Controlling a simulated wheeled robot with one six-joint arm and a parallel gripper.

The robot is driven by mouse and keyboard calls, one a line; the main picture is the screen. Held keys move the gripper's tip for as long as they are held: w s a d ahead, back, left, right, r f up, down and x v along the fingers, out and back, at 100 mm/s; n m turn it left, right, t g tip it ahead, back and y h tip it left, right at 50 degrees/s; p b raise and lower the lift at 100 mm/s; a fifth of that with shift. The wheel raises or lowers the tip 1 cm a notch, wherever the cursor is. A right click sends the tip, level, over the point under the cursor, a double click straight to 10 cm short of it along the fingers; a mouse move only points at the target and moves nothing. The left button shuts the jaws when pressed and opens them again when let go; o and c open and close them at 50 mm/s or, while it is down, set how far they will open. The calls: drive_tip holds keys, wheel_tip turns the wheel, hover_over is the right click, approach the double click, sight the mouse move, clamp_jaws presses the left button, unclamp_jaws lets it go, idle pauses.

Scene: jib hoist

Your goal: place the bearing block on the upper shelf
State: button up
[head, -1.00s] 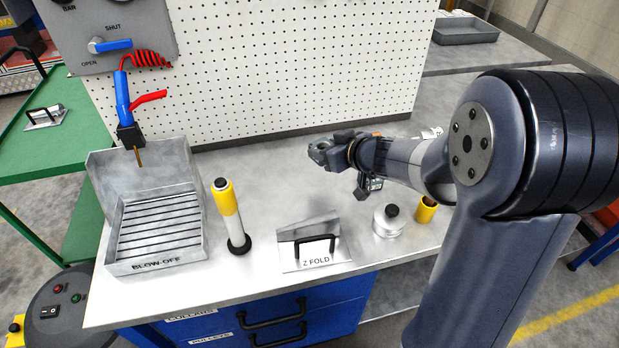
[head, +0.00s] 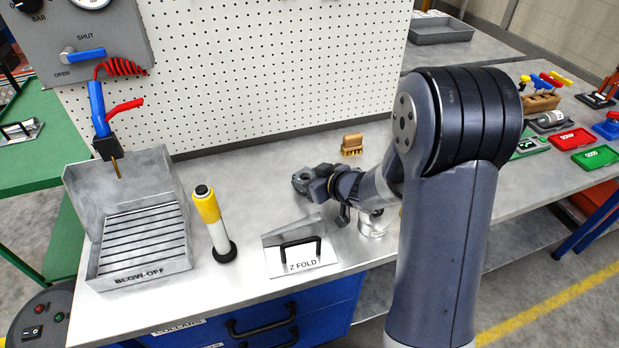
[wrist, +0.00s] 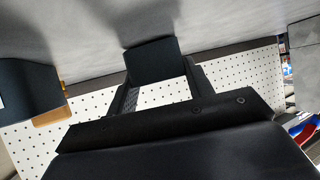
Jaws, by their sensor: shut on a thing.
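My gripper (head: 316,185) is shut on a small grey metal piece with a round opening, which looks like the bearing block (head: 301,181). It holds the block in front of the pegboard, over the workbench. I cannot tell the exact gap to the bench top. In the wrist view, dark gripper parts (wrist: 152,62) fill the middle, and I cannot make out the block there. I cannot identify an upper shelf in either view.
A Z FOLD plate (head: 300,248), a yellow-and-white post (head: 212,222) and a blow-off tray (head: 140,262) stand on the bench (head: 255,205). A wooden brush (head: 352,145) lies behind my gripper. A silver weight (head: 373,226) is beside my arm. Coloured trays (head: 571,139) lie at right.

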drive_tip(key=shift+f+b, duration=0.1)
drive_tip(key=shift+b, duration=0.2)
drive_tip(key=o, duration=1.3)
drive_tip(key=shift+o, duration=0.2)
